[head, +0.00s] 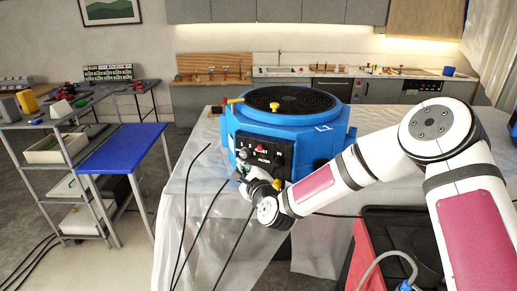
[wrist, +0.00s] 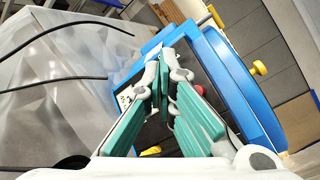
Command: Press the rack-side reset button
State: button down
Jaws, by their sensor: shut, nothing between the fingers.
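The blue drying machine (head: 290,125) stands on the plastic-covered table, with a black control panel (head: 262,153) on its front. I cannot tell which control is the reset button. My gripper (head: 243,178) is at the lower left part of the panel; contact cannot be made out. In the wrist view, its green-padded fingers (wrist: 168,72) are shut and empty, pointing at the blue machine (wrist: 235,75). A red round part (wrist: 198,89) shows beside the fingers, which hide part of the panel.
A grey shelf rack (head: 50,165) with a blue top panel (head: 122,148) stands at the left. Black cables (head: 186,205) hang over the plastic sheet (head: 172,200). A red and black case (head: 365,250) is at the lower right. Floor between rack and table is open.

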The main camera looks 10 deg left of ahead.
aim_at(260, 148)
dwell(0.3)
jog(key=w+d+b, duration=0.1)
jog(key=w+b, duration=0.4)
jog(key=w, duration=0.3)
jog(key=shift+w+d, duration=0.3)
jog(key=shift+w, duration=0.05)
jog(key=shift+w, duration=0.1)
dwell(1.2)
jog(key=shift+w+d, duration=0.1)
jog(key=shift+w, duration=0.25)
jog(key=shift+w+d+b, duration=0.1)
jog(key=shift+w+b, duration=0.35)
jog(key=shift+w, duration=0.05)
dwell(0.7)
jog(key=shift+s, duration=0.15)
jog(key=shift+s+p, duration=0.55)
jog(key=shift+s, duration=0.25)
